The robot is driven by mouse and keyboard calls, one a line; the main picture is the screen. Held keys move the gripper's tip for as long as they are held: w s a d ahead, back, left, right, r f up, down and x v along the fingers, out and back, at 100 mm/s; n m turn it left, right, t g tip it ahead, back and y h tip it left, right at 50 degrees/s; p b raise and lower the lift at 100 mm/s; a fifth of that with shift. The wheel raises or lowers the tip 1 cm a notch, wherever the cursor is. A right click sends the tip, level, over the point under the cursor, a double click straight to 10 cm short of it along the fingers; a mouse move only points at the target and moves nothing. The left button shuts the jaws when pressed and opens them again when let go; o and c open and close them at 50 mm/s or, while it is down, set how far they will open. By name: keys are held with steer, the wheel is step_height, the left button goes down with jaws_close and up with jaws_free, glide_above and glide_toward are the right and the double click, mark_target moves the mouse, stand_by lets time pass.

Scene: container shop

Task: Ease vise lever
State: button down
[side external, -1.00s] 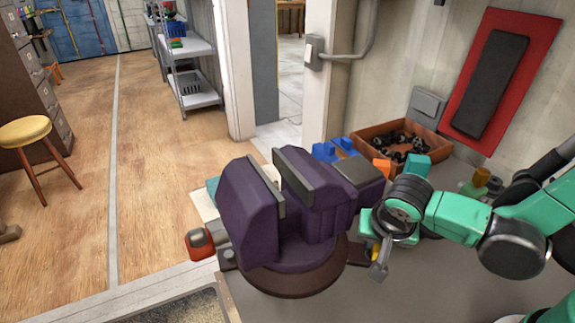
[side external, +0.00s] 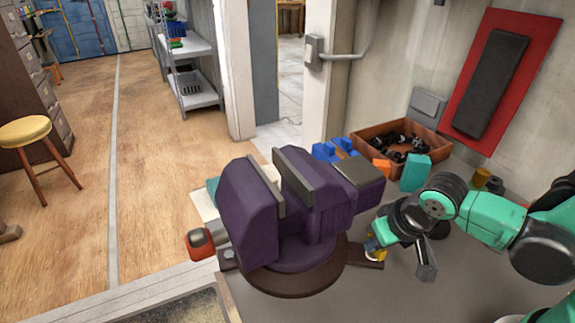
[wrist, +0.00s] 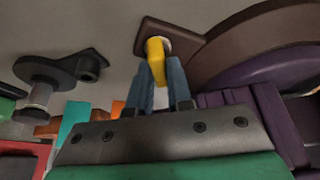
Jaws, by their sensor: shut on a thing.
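The purple vise (side external: 305,215) stands on its round brown base at the bench's edge, with grey jaw plates. The wrist view shows part of its purple body (wrist: 270,115) at the right. My gripper (side external: 376,240) is low beside the vise's right side, at the base lug (side external: 371,261). In the wrist view my gripper's blue fingers (wrist: 163,85) are shut on a small yellow lever-like piece (wrist: 156,58), next to a pale bolt head on the brown lug (wrist: 158,30). The piece's far end is hidden, and whether it is the whole lever I cannot tell.
An orange-brown bin (side external: 372,131) of dark parts stands behind, with blue blocks (side external: 330,151) and a teal block (side external: 415,173) near it. A red wall panel (side external: 527,60) hangs at the back right. The bench front right of the vise is clear.

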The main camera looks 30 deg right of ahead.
stand_by(0.4)
steer(key=c, duration=0.8)
jaws_free()
steer(key=shift+v, duration=2.85)
steer(key=w+d+r+n+t, duration=0.1)
steer(key=w+d+r+t, duration=0.1)
steer(key=d+r, duration=0.3)
steer(key=shift+w+r+t+y, duration=0.3)
steer(key=shift+w+r, duration=0.2)
steer(key=shift+w, duration=0.15)
